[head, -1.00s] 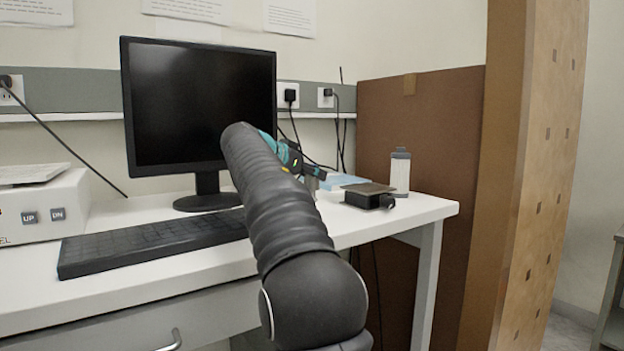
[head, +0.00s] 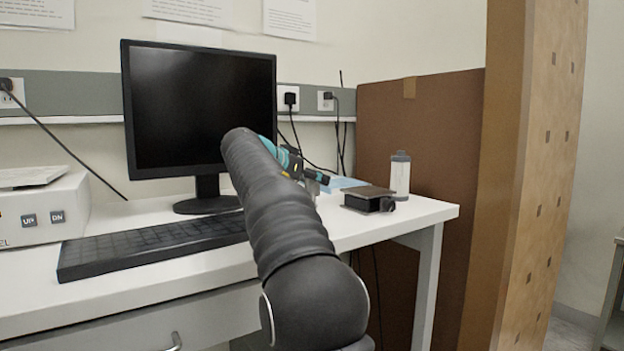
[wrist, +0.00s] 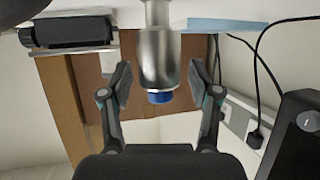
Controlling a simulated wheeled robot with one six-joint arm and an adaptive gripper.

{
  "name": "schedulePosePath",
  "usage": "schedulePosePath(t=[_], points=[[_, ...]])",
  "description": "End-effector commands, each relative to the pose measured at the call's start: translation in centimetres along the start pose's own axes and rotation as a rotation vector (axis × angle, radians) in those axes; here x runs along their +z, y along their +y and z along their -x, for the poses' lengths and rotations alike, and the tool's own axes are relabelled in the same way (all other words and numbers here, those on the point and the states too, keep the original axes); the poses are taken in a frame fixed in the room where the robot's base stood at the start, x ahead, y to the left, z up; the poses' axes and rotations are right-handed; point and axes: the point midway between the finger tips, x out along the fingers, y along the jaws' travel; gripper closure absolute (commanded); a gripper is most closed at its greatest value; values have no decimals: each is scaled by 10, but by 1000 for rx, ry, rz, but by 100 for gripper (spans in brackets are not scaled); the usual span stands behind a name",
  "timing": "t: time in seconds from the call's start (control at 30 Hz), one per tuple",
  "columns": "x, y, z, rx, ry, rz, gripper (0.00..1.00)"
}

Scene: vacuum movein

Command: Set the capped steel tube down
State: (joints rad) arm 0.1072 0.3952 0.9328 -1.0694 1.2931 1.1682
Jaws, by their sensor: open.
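The capped steel tube (wrist: 160,55) is a shiny grey cylinder with a blue cap (wrist: 160,97). In the wrist view, which looks upside down, it stands against the white table top between the two fingers of my gripper (wrist: 160,80). The fingers are open, with a visible gap on each side of the tube. In the head view my gripper (head: 312,176) is low over the table's right half, mostly hidden behind my arm. Only a small grey bit of the tube (head: 312,188) shows below it.
A monitor (head: 200,110) and keyboard (head: 150,245) are to the left. A brown panel (head: 425,140) stands behind the table's right end.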

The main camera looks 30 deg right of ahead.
Motion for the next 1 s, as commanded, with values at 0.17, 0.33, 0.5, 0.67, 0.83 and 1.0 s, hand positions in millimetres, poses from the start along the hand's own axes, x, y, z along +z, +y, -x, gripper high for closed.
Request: schedulePosePath(t=[0.17,0.33,0.5,0.67,0.83,1.0], points=[[0,-1,27,-4,0,0,38],[0,-1,63,-5,1,-1,38],[0,-1,94,-3,0,0,38],[0,0,112,-2,0,0,38],[0,0,120,0,0,0,38],[0,0,120,0,0,0,38]])
